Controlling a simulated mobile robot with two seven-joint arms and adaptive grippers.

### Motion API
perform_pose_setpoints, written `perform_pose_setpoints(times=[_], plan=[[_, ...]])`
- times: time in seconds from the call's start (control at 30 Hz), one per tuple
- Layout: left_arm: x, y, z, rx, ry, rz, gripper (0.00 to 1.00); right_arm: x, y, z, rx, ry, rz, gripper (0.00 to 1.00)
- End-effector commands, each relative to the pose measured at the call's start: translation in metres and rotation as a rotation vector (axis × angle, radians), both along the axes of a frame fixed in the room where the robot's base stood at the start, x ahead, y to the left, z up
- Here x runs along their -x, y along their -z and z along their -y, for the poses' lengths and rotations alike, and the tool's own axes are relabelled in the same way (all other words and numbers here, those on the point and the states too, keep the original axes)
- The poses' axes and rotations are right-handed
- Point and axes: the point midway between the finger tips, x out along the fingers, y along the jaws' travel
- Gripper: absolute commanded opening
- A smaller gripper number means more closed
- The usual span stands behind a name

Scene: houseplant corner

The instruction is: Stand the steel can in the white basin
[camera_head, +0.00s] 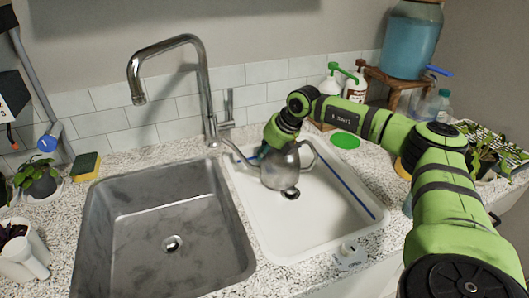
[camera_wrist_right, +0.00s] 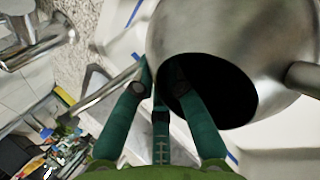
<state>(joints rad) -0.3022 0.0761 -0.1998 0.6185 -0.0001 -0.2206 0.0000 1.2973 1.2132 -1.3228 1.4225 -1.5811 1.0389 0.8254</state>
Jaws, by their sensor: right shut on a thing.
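The steel can (camera_head: 281,170), a round-bodied watering can with a thin spout and a looped handle, is inside the outline of the white basin (camera_head: 310,235). It looks roughly upright beside the dark drain; I cannot tell whether its base touches the basin floor. My right gripper (camera_head: 268,150) reaches it from above and is shut on its rim. In the right wrist view, the teal fingers (camera_wrist_right: 158,75) grip the edge of the can (camera_wrist_right: 235,35), with a finger inside its dark opening. My left gripper is not in view.
A grey sink (camera_head: 160,215) lies left of the basin, with a tall chrome faucet (camera_head: 205,85) behind. A sponge (camera_head: 85,166) and small plant (camera_head: 38,178) stand at left. Pump bottles (camera_head: 354,85) and a blue-filled tank (camera_head: 410,42) stand behind my right arm. A small clear container (camera_head: 350,256) is at the front.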

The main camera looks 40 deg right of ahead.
Motion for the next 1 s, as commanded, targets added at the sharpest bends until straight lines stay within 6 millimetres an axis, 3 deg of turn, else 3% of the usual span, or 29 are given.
perform_pose_setpoints(times=[0.07, 0.1, 0.13, 0.57, 1.0], plan=[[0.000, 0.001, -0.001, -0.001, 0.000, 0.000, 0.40, 0.000, 0.001, 0.000, 0.000, 0.000, 0.003, 0.00], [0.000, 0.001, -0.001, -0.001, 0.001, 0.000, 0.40, -0.001, 0.000, 0.000, 0.000, -0.001, 0.003, 0.28], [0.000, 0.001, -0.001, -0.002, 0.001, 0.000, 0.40, -0.001, 0.000, 0.000, 0.000, -0.001, 0.003, 0.40], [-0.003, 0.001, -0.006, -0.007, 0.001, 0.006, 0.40, 0.003, -0.002, 0.001, 0.000, 0.000, -0.003, 0.40], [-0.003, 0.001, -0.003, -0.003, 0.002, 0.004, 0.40, 0.041, -0.077, 0.015, 0.000, 0.001, 0.004, 0.40]])
